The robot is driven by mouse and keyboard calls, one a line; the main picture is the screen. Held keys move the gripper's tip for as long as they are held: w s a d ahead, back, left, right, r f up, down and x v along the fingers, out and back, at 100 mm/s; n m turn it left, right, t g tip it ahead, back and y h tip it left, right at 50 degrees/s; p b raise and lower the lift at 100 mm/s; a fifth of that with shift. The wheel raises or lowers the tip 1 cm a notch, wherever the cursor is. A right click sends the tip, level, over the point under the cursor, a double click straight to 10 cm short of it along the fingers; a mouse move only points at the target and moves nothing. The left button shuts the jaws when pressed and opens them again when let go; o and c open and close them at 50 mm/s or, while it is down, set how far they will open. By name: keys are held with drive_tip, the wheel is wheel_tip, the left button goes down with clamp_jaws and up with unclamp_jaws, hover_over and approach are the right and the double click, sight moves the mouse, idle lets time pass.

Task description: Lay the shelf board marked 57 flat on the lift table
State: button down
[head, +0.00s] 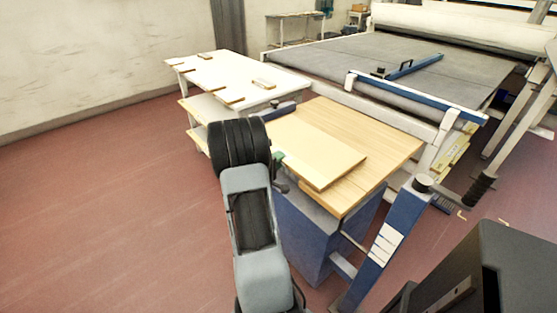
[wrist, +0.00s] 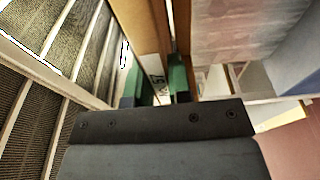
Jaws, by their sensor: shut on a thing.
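The pale shelf board (head: 322,147) is roughly level over the wooden top of the lift table (head: 397,147); whether it touches the top or hovers just above it I cannot tell. My gripper (head: 279,161) is at the board's near left edge, shut on it. In the wrist view, the green fingertips of my gripper (wrist: 165,88) close around the edge of the board (wrist: 160,35). A small pale label with dark marks (wrist: 156,66) shows between the fingers; its number is unreadable. The lift table has a blue body. My arm hides its left part.
A white table (head: 225,73) with several small wooden blocks stands at the back left. Behind the lift table is a large grey conveyor bed (head: 400,62) with a blue bar across its near end. A blue post (head: 385,240) stands at the front right. The red floor at left is clear.

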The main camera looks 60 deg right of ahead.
drive_tip(key=shift+f+b, duration=0.45)
drive_tip(key=shift+b, duration=0.3)
idle(0.3)
drive_tip(key=c, duration=1)
unclamp_jaws()
drive_tip(key=shift+o, duration=0.2)
drive_tip(key=shift+f, duration=0.15)
drive_tip(key=w+a, duration=0.2)
drive_tip(key=a, duration=1.1)
drive_tip(key=shift+a, duration=0.35)
